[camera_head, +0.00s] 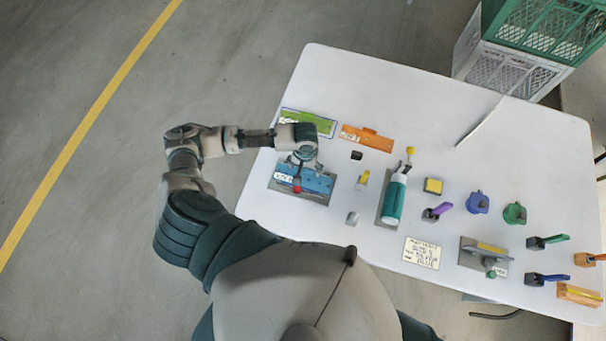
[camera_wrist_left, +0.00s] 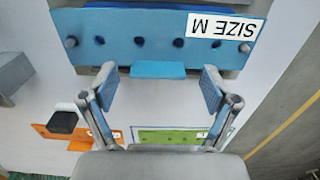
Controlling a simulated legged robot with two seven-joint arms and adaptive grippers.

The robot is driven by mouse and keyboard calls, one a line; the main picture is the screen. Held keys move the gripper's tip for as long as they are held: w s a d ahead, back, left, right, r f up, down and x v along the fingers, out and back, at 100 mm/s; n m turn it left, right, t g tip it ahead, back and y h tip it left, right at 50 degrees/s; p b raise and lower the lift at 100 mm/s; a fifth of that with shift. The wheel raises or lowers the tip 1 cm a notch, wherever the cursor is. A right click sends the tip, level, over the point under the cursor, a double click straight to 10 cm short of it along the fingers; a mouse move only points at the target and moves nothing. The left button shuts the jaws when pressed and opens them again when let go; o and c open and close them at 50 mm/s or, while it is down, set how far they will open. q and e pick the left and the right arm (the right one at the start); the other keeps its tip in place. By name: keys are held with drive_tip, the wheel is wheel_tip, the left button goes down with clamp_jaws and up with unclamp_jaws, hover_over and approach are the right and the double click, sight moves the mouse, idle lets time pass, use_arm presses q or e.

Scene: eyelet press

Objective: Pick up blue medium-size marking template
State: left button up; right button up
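The blue template (camera_head: 318,182) with a white label lies on a grey base at the left part of the white table. In the left wrist view the blue template (camera_wrist_left: 120,28) fills the top, with a row of dark holes and the label SIZE M. A blue tab (camera_wrist_left: 157,70) sticks out from its edge. My left gripper (camera_wrist_left: 158,80) is open and empty. Its fingertips lie on either side of the tab in this view, apart from it. In the head view my left gripper (camera_head: 301,166) is over the template and hides part of it. My right gripper is not in view.
A green template (camera_head: 310,122) and an orange template (camera_head: 368,138) lie behind the blue one. A small black block (camera_head: 357,155), a yellow-topped piece (camera_head: 363,179) and a teal-and-white press (camera_head: 395,198) stand to its right. Several tools fill the table's right side.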

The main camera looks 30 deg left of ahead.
use_arm(q)
drive_tip(key=shift+d, duration=0.15)
drive_tip(key=c, duration=1.1)
drive_tip(key=shift+r, duration=0.1)
